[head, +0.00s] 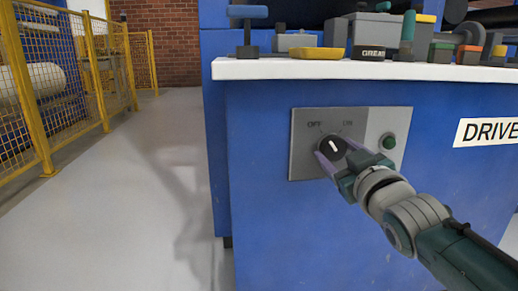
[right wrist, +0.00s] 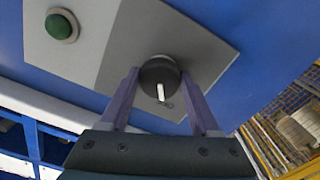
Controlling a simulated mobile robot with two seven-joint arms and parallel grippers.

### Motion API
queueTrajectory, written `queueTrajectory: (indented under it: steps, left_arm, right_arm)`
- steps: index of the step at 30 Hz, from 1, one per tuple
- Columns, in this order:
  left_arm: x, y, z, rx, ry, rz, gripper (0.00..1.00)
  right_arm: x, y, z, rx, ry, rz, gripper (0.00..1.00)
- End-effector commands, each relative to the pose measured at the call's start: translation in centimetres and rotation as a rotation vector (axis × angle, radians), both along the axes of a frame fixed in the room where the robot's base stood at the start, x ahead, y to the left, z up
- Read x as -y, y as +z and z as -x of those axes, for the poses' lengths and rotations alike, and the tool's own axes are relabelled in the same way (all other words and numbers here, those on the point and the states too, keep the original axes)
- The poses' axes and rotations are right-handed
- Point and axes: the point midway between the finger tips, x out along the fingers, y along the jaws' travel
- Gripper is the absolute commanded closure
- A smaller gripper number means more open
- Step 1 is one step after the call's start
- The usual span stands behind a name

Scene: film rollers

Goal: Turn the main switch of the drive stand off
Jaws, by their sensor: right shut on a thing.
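The main switch is a round black knob (head: 332,146) with a white pointer mark, on a grey panel (head: 305,160) on the blue front of the drive stand (head: 260,215). OFF is printed at the knob's upper left and ON at its upper right. The white mark leans up and left, to the OFF side. My right gripper (head: 334,158) is shut on the knob, its purple fingers on either side. The right wrist view shows the knob (right wrist: 159,73) between both fingers (right wrist: 160,90), the mark pointing down in that picture. My left gripper is not in view.
A green push button (head: 389,142) sits right of the knob on the lighter part of the panel. Tools and small boxes stand on the white top (head: 285,69) above. A yellow mesh fence (head: 60,85) stands at left, with clear grey floor (head: 140,190) between.

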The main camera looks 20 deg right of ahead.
Motion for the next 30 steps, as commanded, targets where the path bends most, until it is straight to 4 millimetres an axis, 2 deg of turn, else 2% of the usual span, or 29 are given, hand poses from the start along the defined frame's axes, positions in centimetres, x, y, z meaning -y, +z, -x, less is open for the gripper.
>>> queueTrajectory:
  steps: [1,2,9,17,20,23,30]
  left_arm:
    - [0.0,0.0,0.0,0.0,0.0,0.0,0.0]
    - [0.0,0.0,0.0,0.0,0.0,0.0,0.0]
    - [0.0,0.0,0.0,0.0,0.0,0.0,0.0]
    - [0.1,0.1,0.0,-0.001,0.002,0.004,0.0]
    - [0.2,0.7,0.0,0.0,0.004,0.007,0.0]
    - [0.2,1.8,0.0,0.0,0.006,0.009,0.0]
    - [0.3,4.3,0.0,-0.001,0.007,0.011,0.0]
  right_arm:
    - [0.0,0.0,0.0,-0.002,0.001,0.005,0.92]
    - [0.0,0.0,0.0,-0.002,0.001,0.005,0.33]
    - [0.0,0.0,0.0,-0.001,0.0,0.003,0.06]
    - [0.0,0.0,0.1,-0.001,0.001,0.002,0.06]
    - [-0.2,0.1,0.7,-0.003,0.001,0.0,0.06]
    - [-0.6,0.3,2.2,-0.005,0.0,0.0,0.06]
    - [-1.7,0.3,7.0,-0.005,0.0,-0.001,0.06]
